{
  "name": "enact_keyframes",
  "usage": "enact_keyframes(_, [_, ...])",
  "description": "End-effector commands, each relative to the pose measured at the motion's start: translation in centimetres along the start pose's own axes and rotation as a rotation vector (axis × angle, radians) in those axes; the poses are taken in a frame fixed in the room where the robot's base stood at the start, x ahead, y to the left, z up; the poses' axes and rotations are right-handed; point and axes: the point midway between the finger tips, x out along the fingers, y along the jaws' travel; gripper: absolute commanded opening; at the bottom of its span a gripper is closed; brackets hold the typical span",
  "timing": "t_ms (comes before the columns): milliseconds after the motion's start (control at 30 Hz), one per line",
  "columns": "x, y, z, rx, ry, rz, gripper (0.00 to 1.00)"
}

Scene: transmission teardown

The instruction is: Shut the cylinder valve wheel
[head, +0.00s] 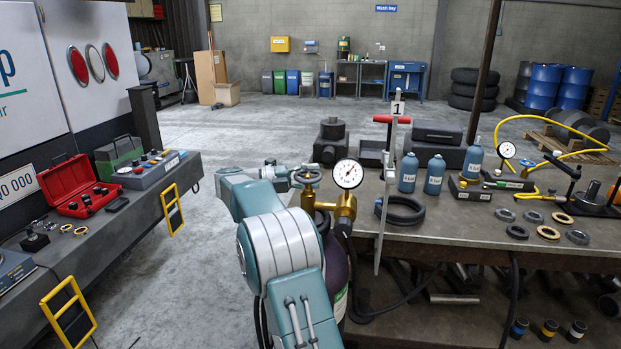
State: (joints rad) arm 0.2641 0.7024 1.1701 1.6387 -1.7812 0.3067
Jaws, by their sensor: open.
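The cylinder valve wheel (308,174) is a small brass-coloured handwheel left of a round white gauge (347,173). It sits on a brass valve and regulator (340,207) atop a dark purple cylinder (337,260), which my teal arm partly hides. My gripper (289,174) is small in the head view, just left of the wheel, with its jaws open and nothing seen between them. The fingertips overlap the wheel's left side in the picture; I cannot tell whether they touch it.
A workbench (450,232) on the right carries blue bottles, a black ring (400,210), several loose rings and a second gauge (506,150). An upright stand labelled 1 (390,190) rises just right of the valve. A left bench holds a red toolbox (78,187). Open floor lies between.

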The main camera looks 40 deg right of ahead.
Motion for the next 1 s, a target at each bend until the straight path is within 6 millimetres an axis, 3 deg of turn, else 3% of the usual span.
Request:
enact_keyframes(167, [-1.8,0.0,0.1,0.000,-0.003,0.000,0.54])
enact_keyframes(600, [-10.5,0.2,0.2,-0.001,-0.004,0.000,0.54])
enact_keyframes(800, [-12.1,0.2,0.1,-0.002,-0.002,0.000,0.54])
enact_keyframes(1000, [-12.2,0.2,0.1,-0.002,-0.002,0.000,0.54])
